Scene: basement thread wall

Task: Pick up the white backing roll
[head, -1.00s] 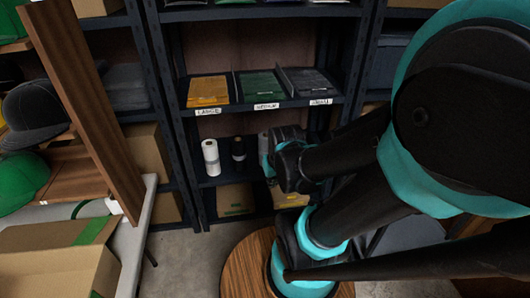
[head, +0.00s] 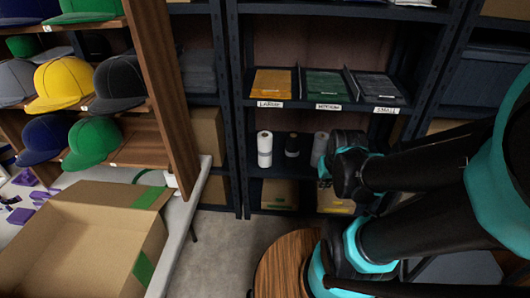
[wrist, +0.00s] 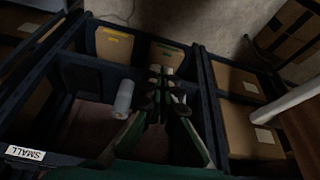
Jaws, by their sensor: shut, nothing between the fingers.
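The white backing roll (head: 264,149) stands upright on the lower shelf in the head view, at the left of a row of three rolls. A black roll (head: 293,145) and a grey-white roll (head: 319,148) stand to its right. My gripper (head: 325,174) is in front of the shelf, to the right of the white roll and apart from it. In the wrist view my gripper (wrist: 161,72) is shut and empty. A pale roll (wrist: 124,98) shows left of the fingers there; I cannot tell for certain which roll it is.
The shelf above holds trays of yellow, green and dark sheets (head: 325,84) behind size labels. Cardboard boxes (head: 279,194) sit below the rolls. A wooden upright (head: 164,95), caps and an open carton (head: 88,236) on a table stand left. A round wooden top (head: 284,265) is in front.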

